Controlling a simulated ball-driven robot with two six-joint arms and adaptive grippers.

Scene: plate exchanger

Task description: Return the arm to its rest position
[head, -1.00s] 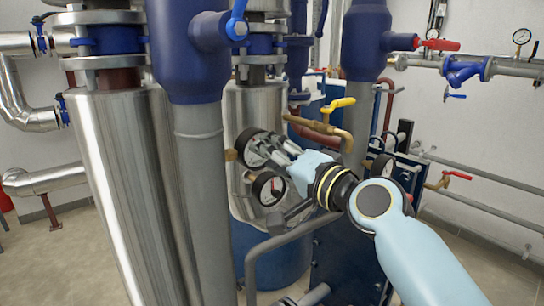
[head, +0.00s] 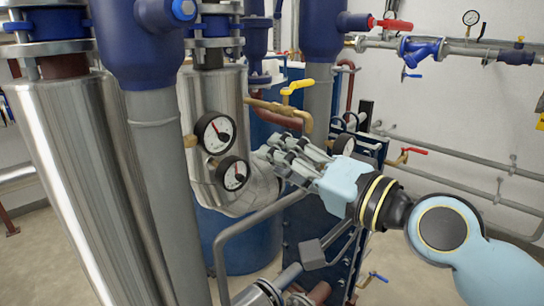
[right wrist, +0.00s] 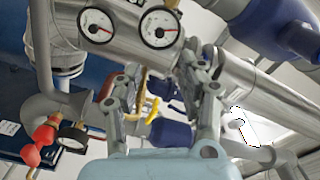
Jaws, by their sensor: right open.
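My right gripper (head: 277,160) is light blue with grey fingers. In the head view it points left, just right of two round gauges, an upper gauge (head: 214,131) and a lower gauge (head: 233,174). Its arm comes in from the lower right. In the right wrist view my right gripper (right wrist: 158,85) has its fingers spread with nothing held between them. The left gauge (right wrist: 97,25) and right gauge (right wrist: 160,28) show beyond the fingertips. My left gripper is not in view.
Steel columns (head: 75,170) and a grey pipe (head: 168,190) stand at the left. A yellow-handled valve (head: 297,87) is above the gripper. A red-handled valve (head: 394,24) sits on the wall piping. A bent grey pipe (head: 250,222) runs below the gripper.

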